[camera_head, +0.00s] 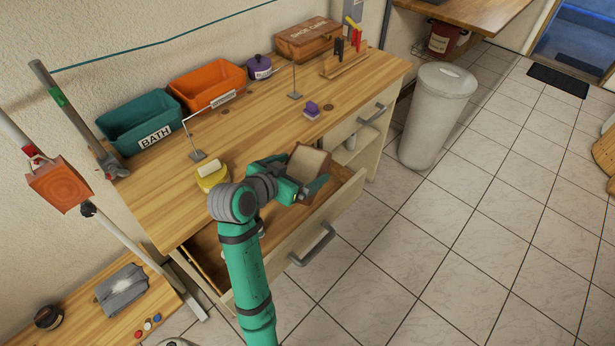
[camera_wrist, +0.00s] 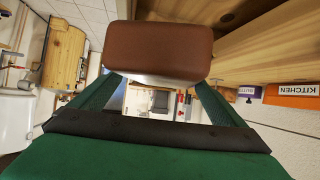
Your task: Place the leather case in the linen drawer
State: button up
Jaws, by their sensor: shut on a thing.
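The leather case is brown with a pale face and rounded corners; it shows in the head view (camera_head: 307,163) and fills the upper middle of the wrist view (camera_wrist: 165,50). My gripper (camera_head: 301,187) is shut on it, with one finger on each side in the wrist view (camera_wrist: 158,88). The case is tilted and held above the open drawer (camera_head: 338,205) at the front of the wooden bench. The drawer has a grey bar handle and a wooden inside. My arm hides much of its left part, and I cannot read a label on it.
On the bench (camera_head: 265,120) stand a teal BATH bin (camera_head: 140,117), an orange bin (camera_head: 207,82), a purple pot (camera_head: 258,67) and a wooden box (camera_head: 307,40). A grey bin (camera_head: 437,115) stands right of the bench.

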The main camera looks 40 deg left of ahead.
aim_at(310, 168)
jog(key=w+f, duration=0.2)
jog(key=w+a+f, duration=0.1)
jog(key=w+f, duration=0.3)
jog(key=shift+a, duration=0.25)
jog(key=shift+w+a+f, duration=0.1)
jog(key=shift+w+f, duration=0.05)
jog(key=shift+f, duration=1.6)
jog(key=shift+f, duration=0.6)
jog(key=o, duration=1.3)
jog(key=shift+f, duration=0.1)
jog(key=shift+o, duration=0.2)
jog(key=v, duration=0.6)
jog(key=r+v, duration=0.1)
jog(key=v, duration=0.5)
jog(key=shift+r, duration=0.1)
